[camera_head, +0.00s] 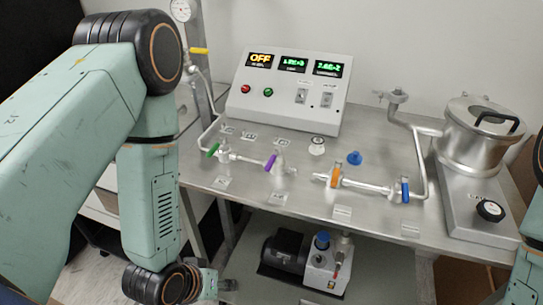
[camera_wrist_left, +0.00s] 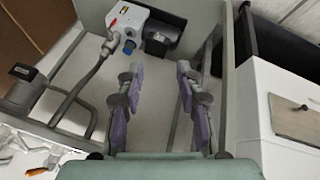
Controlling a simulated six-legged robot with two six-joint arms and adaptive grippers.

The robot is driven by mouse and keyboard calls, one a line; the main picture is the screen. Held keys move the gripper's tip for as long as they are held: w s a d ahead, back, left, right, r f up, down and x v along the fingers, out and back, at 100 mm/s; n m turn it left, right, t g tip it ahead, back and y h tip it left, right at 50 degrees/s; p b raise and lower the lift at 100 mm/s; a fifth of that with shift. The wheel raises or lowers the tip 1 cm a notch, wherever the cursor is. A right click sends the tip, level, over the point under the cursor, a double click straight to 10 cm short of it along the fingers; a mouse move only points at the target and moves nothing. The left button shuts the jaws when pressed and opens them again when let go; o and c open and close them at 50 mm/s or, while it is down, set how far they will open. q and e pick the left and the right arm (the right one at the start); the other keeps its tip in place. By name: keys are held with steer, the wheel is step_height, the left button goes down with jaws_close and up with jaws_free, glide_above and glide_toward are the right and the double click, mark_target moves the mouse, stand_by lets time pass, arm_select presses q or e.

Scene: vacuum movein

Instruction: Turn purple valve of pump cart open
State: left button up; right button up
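The purple valve (camera_head: 270,162) is a small handle on metal pipework on top of the steel pump cart (camera_head: 310,205). It stands between a green valve (camera_head: 213,150) and an orange valve (camera_head: 335,176). My left gripper (camera_head: 218,284) hangs low at the cart's front left, below the tabletop and apart from the purple valve. In the left wrist view its two purple-padded fingers (camera_wrist_left: 157,100) are spread with nothing between them. I cannot pick out the purple valve in that view. My right gripper is out of view; only part of that arm shows at the right edge.
A control box (camera_head: 290,85) reading OFF stands at the cart's back. A blue valve (camera_head: 405,191) and a metal pot (camera_head: 485,130) are at right. The pump (camera_head: 325,268) sits on the lower shelf, also visible in the left wrist view (camera_wrist_left: 130,22). A white cabinet (camera_wrist_left: 270,110) stands beside the cart.

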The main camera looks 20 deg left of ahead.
arm_select(q)
steer(key=w+d+r+n+t+h, duration=0.15)
steer(key=w+r+t, duration=0.35)
steer(key=w+r, duration=0.5)
steer(key=n+t+h, duration=0.2)
steer(key=n+t, duration=0.1)
steer(key=t, duration=0.1)
glide_toward(271, 160)
steer(key=w+f, duration=0.1)
steer(key=w, duration=0.1)
steer(key=shift+d+x, duration=0.15)
steer(key=shift+x, duration=1.9)
steer(key=shift+d+x, duration=0.1)
steer(key=shift+x, duration=1.95)
steer(key=shift+s+f, duration=0.1)
steer(key=shift+s, duration=0.05)
steer(key=shift+c, duration=0.4)
jaws_close()
